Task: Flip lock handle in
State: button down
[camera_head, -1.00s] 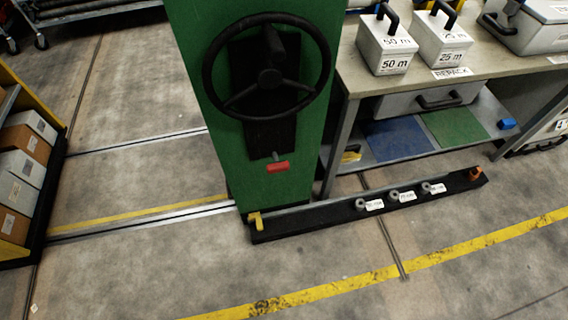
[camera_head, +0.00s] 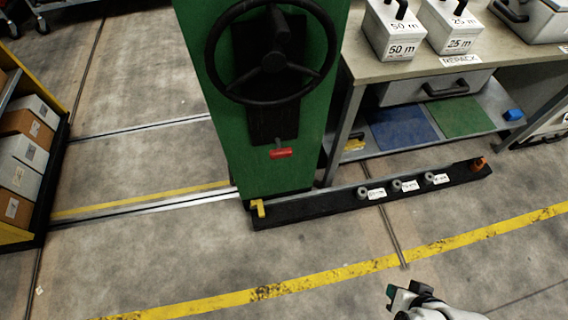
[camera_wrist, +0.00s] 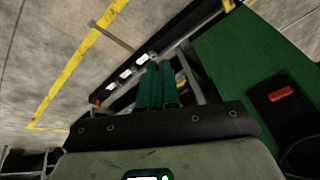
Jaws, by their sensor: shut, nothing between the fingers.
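The lock handle appears to be the small red handle (camera_head: 281,153) on the front of a green cabinet (camera_head: 232,150), below a black handwheel (camera_head: 270,55). It also shows in the wrist view (camera_wrist: 281,94), at the right, on a black plate. My gripper (camera_head: 404,290) is at the bottom right of the head view, well apart from the red handle and lower than it. In the wrist view my gripper's green fingers (camera_wrist: 157,72) lie side by side, shut and empty. Nothing hides the red handle.
A low black rail (camera_head: 335,205) lies on the floor before the cabinet, with a yellow piece (camera_head: 258,208), several grey knobs and an orange piece (camera_head: 479,163). A workbench (camera_head: 400,72) with labelled cases stands right. A box shelf (camera_head: 60,165) is left. Floor in front is clear.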

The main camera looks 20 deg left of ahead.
aim_at(282, 156)
jog(key=w+a+f+m+t+y+b, duration=0.1)
jog(key=w+a+m+t+y, duration=0.2)
jog(key=a, duration=1)
jog(key=w+a+f+m+t+y+b, duration=0.2)
jog(key=w+a+m+t+y, duration=0.2)
jog(key=w+a+m+t, duration=0.4)
jog(key=shift+w+a+m+t+b, duration=0.35)
jog(key=shift+w+a, duration=0.75)
jog(key=shift+a, duration=2)
jog(key=shift+w+f, duration=0.1)
jog(key=b+x, duration=0.2)
jog(key=x, duration=1.2)
